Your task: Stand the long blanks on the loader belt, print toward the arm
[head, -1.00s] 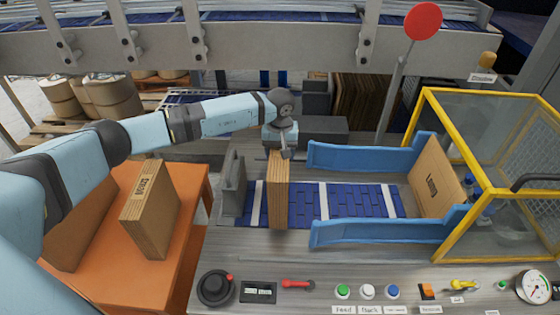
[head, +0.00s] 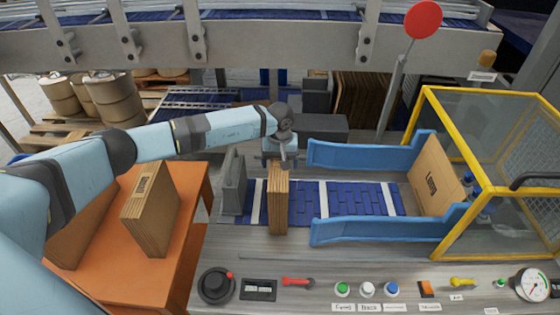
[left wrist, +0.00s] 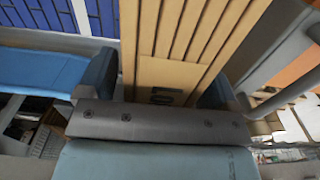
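My left gripper (head: 281,163) is shut on a stack of brown long blanks (head: 278,203), which stands upright across the left end of the blue loader belt (head: 350,199). In the left wrist view the held blanks (left wrist: 180,45) run away from the gripper, with a dark print mark on the face nearest it; the fingertips are hard to make out. Another stack of blanks (head: 150,212) with print on its upper face stands on the orange table (head: 190,235). A further stack (head: 82,232) is partly hidden behind my left arm. My right gripper is not in view.
Blue guide rails (head: 365,154) flank the belt. A grey upright plate (head: 234,185) stands just left of the held stack. A single printed blank (head: 432,186) stands at the yellow-framed guard (head: 480,190). Buttons and knobs (head: 367,289) line the front panel.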

